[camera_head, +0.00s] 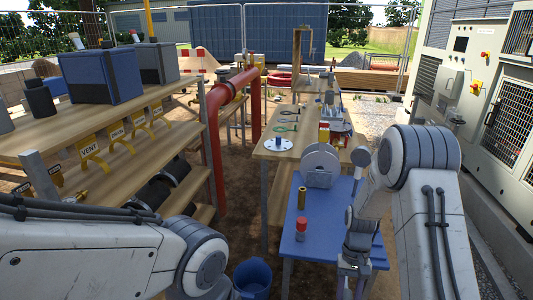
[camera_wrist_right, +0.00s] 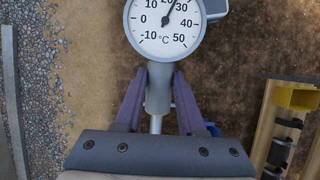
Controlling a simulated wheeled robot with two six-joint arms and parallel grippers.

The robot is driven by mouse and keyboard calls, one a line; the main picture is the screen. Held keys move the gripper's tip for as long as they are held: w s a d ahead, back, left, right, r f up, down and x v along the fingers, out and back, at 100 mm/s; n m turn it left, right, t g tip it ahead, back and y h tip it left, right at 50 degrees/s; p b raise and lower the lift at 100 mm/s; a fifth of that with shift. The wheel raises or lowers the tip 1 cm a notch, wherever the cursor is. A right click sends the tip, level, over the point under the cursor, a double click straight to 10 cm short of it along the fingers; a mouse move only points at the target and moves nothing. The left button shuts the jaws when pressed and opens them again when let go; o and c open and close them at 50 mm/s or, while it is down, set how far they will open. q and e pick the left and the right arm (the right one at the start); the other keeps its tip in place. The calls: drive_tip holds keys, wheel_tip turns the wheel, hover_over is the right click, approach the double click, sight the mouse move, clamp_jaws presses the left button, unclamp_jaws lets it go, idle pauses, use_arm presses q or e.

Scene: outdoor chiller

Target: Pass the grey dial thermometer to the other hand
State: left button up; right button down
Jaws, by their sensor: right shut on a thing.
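The grey dial thermometer (camera_wrist_right: 165,30) shows in the right wrist view, with a round white face marked in °C and a grey rim. The top of its dial is cut off by the picture edge. My right gripper (camera_wrist_right: 160,82) is shut on its grey stem just below the dial, with one purple finger on each side. A thinner rod runs on from the stem between the fingers. In the head view my right gripper (camera_head: 351,288) hangs down at the bottom edge, and I cannot make out the thermometer there. My left arm shows at the lower left, but its gripper is out of view.
A blue table (camera_head: 318,222) with a brass tube (camera_head: 302,197) and a red-capped item (camera_head: 301,229) is beside my right arm. A blue bucket (camera_head: 253,277) stands on the ground. Wooden shelves (camera_head: 140,140) with boxes and signs stand left. A red pipe (camera_head: 213,150) rises beside them.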

use_arm(q)
drive_tip(key=shift+w, duration=0.1)
drive_tip(key=shift+c, duration=1.2)
drive_tip(key=w+a+f+n+t+h, duration=0.55)
drive_tip(key=w+f+n, duration=0.2)
drive_tip(key=w, duration=0.35)
drive_tip(key=w+a+f+n+t+h, duration=0.4)
drive_tip(key=w+f+n+t, duration=0.3)
drive_tip(key=w, duration=0.4)
drive_tip(key=w+d+f+n+g, duration=0.1)
drive_tip(key=w+d+f, duration=0.2)
drive_tip(key=w+d, duration=0.5)
drive_tip(key=shift+w, duration=0.25)
use_arm(e)
drive_tip(key=w+a+r+n+h, duration=0.1)
drive_tip(key=w+a+n, duration=0.2)
drive_tip(key=a, duration=0.6)
drive_tip(key=w+a+r+n+h, duration=0.1)
drive_tip(key=w+a+n, duration=0.2)
drive_tip(key=a, duration=0.6)
drive_tip(key=w+a+r+n+h, duration=0.1)
drive_tip(key=a+n, duration=0.3)
drive_tip(key=a, duration=0.5)
drive_tip(key=shift+w+r+t+h, duration=0.3)
drive_tip(key=shift+w+r+h, duration=0.1)
drive_tip(key=shift+w, duration=0.5)
